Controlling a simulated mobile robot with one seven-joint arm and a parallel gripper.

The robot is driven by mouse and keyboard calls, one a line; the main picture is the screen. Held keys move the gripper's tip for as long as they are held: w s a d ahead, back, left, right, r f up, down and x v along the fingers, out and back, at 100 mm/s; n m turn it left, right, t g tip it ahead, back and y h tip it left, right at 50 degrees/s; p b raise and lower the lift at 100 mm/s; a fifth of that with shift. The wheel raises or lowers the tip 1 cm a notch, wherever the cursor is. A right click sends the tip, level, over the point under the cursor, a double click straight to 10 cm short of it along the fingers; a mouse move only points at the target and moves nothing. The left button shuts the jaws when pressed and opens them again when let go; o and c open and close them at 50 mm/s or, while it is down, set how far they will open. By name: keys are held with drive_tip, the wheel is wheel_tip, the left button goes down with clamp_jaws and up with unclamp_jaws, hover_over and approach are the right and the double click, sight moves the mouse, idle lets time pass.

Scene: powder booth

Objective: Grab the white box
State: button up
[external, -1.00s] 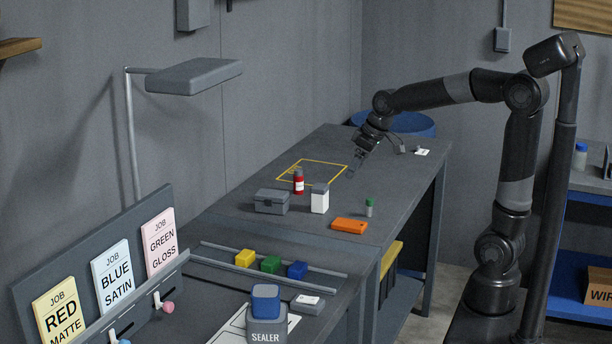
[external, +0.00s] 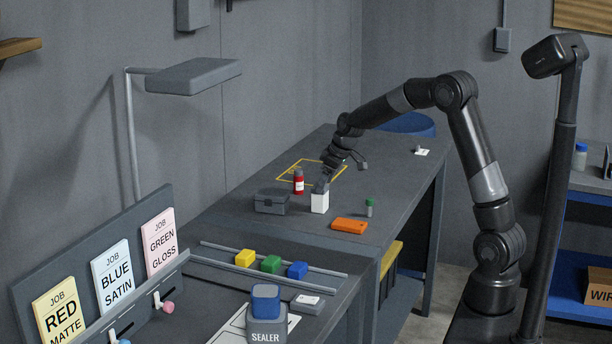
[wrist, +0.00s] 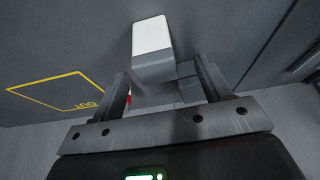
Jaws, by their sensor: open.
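The white box (external: 320,202) stands upright on the dark grey workbench. In the wrist view the white box (wrist: 152,36) shows a white face and a grey end, ahead of and between the fingers. My gripper (external: 323,184) is right at the top of the box in the external view and hides part of its grey top. In the wrist view my gripper (wrist: 162,70) is open, with one finger to each side of the box's line. I cannot tell whether the fingers touch it.
A red bottle (external: 298,183) and a grey case (external: 271,202) stand close on the left. A yellow outline (external: 338,163) marks the bench behind.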

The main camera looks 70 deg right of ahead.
sight(318, 196)
drive_tip(key=x, duration=0.7)
drive_tip(key=shift+d, duration=0.3)
drive_tip(key=c, duration=1.1)
drive_tip(key=shift+r, duration=0.15)
